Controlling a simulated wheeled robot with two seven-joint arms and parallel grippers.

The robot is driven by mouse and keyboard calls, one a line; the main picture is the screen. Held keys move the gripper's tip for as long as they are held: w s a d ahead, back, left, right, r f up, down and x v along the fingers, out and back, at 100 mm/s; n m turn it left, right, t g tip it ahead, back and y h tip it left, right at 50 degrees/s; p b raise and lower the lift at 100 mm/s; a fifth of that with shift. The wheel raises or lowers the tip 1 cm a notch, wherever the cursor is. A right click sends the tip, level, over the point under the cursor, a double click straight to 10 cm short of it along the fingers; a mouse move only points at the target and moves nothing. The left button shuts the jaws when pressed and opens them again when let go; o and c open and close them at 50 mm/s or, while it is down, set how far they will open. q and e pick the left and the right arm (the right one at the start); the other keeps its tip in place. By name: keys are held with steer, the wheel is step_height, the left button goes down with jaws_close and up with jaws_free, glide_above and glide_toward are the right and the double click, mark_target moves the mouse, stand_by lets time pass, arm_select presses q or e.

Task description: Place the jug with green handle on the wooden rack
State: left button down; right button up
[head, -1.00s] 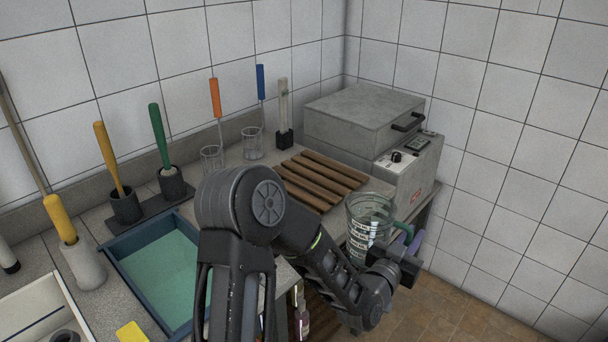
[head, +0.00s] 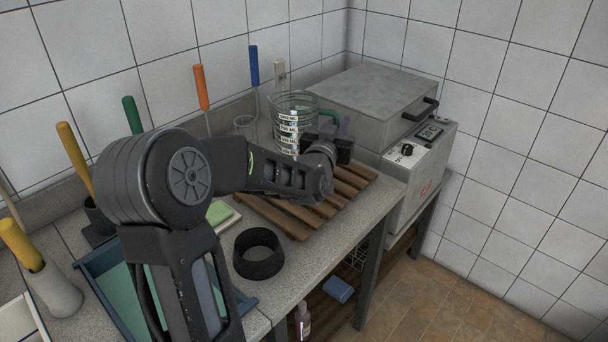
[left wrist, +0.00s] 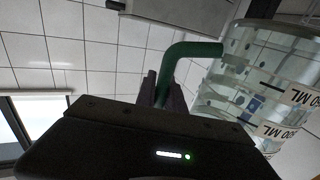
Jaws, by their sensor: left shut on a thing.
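The glass jug (head: 290,118) with white volume labels and a green handle (head: 328,119) is over the far part of the wooden rack (head: 292,212) in the head view. My left gripper (head: 343,140) is shut on the green handle. In the left wrist view, the handle (left wrist: 186,52) runs between the fingers (left wrist: 160,92), and the jug (left wrist: 262,85) is at the right. My arm hides the jug's base, so I cannot tell whether it touches the rack. My right gripper is not in view.
A grey box-shaped appliance (head: 375,105) stands just right of the rack. A black ring (head: 258,253) lies on the counter in front of it. Tools with orange (head: 201,88) and blue (head: 254,66) handles stand behind. The counter's front edge is at the right.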

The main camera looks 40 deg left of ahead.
arm_select(q)
steer(key=shift+f+p, duration=0.4)
steer(key=shift+f, duration=2.5)
steer(key=shift+w, duration=0.1)
step_height(320, 180, down, 4)
steer(key=shift+f+p, duration=0.15)
steer(key=shift+p, duration=0.2)
steer(key=shift+f, duration=0.15)
steer(key=c, duration=1.4)
jaws_free()
steer(key=shift+c, duration=0.2)
